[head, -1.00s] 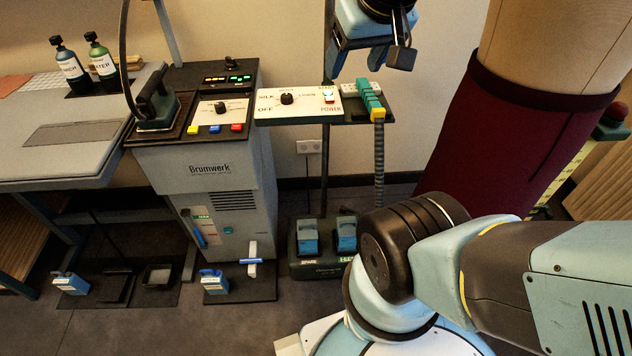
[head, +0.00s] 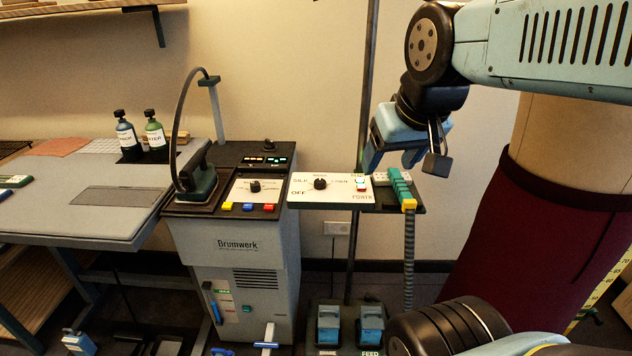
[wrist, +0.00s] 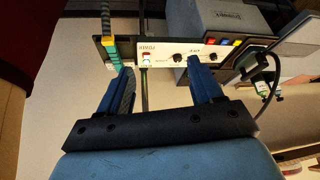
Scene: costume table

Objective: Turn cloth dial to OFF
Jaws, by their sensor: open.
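The black cloth dial (head: 320,183) sits on a white panel (head: 306,203) printed with SILK, LINEN, OFF and POWER. Its pointer direction is too small to tell. A red and white power switch (head: 360,185) is at the panel's right side. My gripper (head: 393,160) is open and empty, above and to the right of the dial, apart from the panel. In the wrist view the panel appears upside down beyond my open fingers (wrist: 160,72). The dial (wrist: 178,57) shows there between the fingertips, nearer the right finger.
A teal strip with a yellow end (head: 402,190) lies right of the panel. The Brumwerk unit (head: 237,264) stands left, with another dial (head: 255,186), coloured buttons and an iron (head: 195,182). A vertical pole (head: 367,90) rises behind the panel. A dark red dress form (head: 530,240) stands right.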

